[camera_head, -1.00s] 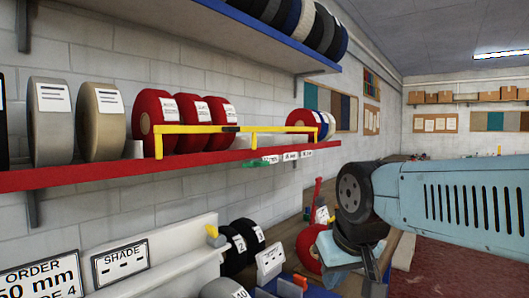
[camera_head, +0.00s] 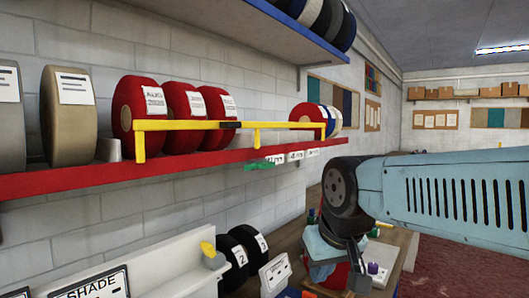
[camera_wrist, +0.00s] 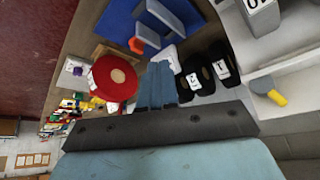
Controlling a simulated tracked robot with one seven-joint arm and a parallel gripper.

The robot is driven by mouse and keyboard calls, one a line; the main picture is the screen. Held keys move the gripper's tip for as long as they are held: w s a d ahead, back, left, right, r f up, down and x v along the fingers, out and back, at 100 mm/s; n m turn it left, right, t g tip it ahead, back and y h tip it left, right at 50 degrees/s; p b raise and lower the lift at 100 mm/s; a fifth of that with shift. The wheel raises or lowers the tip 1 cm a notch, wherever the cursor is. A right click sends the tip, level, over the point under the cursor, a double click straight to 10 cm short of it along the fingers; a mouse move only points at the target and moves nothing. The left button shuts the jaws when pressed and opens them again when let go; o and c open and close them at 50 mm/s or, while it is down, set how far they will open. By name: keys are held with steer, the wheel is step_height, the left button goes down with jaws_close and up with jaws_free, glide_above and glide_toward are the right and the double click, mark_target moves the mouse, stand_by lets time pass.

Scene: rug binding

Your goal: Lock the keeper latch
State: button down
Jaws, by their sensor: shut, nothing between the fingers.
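A yellow keeper bar (camera_head: 185,125) stands on posts along the front of the red shelf (camera_head: 75,178), before red tape rolls (camera_head: 183,115). A short black piece (camera_head: 230,125) sits on the bar; I cannot tell whether it is the latch or how it is set. My gripper (camera_head: 357,265) is below and right of the shelf, apart from the bar. In the wrist view my gripper (camera_wrist: 158,85) has its fingers together and empty, over the bench. The bar is not in that view.
A yellow-tipped grey knob (camera_head: 208,250) is on the white ledge at lower left, beside black rolls (camera_head: 240,250). A red roll (camera_wrist: 113,78) is near the fingers in the wrist view. A blue upper shelf (camera_head: 280,20) overhangs. The space before the red shelf looks clear.

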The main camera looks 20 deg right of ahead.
steer(key=shift+w, duration=0.1)
step_height(320, 180, up, 32)
steer(key=m+g, duration=0.5)
steer(key=m, duration=2.2)
glide_above(266, 165)
steer(key=w+d, duration=0.2)
steer(key=d, duration=0.1)
steer(key=shift+w+a+r+m+g, duration=0.2)
steer(key=shift+w+r+m+g, duration=0.15)
steer(key=shift+m, duration=0.55)
step_height(266, 165, down, 14)
